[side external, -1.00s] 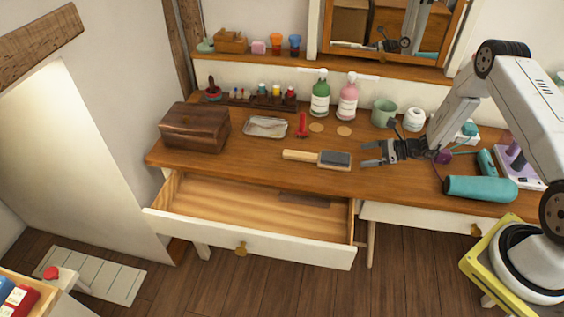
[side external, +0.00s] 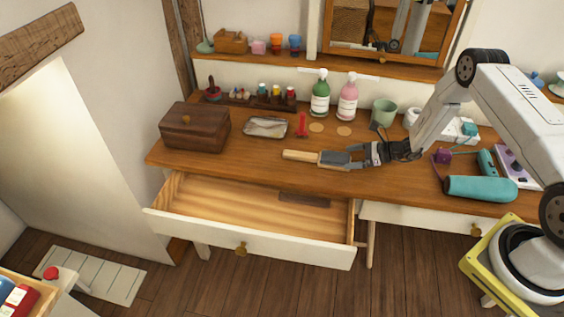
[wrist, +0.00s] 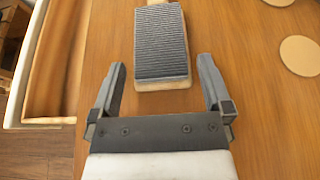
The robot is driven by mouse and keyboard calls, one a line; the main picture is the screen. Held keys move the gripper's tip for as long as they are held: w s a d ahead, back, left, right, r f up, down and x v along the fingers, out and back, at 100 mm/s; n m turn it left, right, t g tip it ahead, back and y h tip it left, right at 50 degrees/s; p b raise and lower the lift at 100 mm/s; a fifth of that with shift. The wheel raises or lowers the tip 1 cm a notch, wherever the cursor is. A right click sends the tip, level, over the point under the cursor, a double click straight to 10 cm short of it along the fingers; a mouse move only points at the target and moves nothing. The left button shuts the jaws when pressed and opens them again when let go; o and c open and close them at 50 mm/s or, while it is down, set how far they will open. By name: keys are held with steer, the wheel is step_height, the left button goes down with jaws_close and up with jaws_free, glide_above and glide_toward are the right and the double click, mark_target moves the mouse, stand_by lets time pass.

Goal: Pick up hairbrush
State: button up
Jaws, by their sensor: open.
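The hairbrush (side external: 302,155) lies on the wooden desk with its light wooden handle pointing left and its dark bristle head to the right, bristles up. My gripper (side external: 354,158) is open at the bristle-head end, low over the desk. In the wrist view, the hairbrush head (wrist: 161,45) lies ahead of my gripper (wrist: 162,82), roughly centred between the two fingers. The fingers appear just short of or beside the near end of the head, with nothing held. The handle is out of the wrist view.
An open drawer (side external: 248,243) juts out below the desk's front edge. A metal tray (side external: 266,127), red item (side external: 302,125), green bottle (side external: 320,95) and pink bottle (side external: 347,98) stand behind the hairbrush.

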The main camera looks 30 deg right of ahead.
mark_target(342, 158)
steer(key=shift+x, duration=1.55)
steer(key=shift+c, duration=0.2)
steer(key=c, duration=1)
steer(key=shift+r, duration=0.15)
steer(key=shift+r, duration=0.6)
steer(key=s+r, duration=0.4)
steer(key=s+a+r, duration=0.1)
steer(key=s+r, duration=0.2)
steer(key=s, duration=0.2)
steer(key=s+a+r, duration=0.1)
steer(key=s+r, duration=0.3)
steer(key=s, duration=0.1)
steer(key=shift+r, duration=0.3)
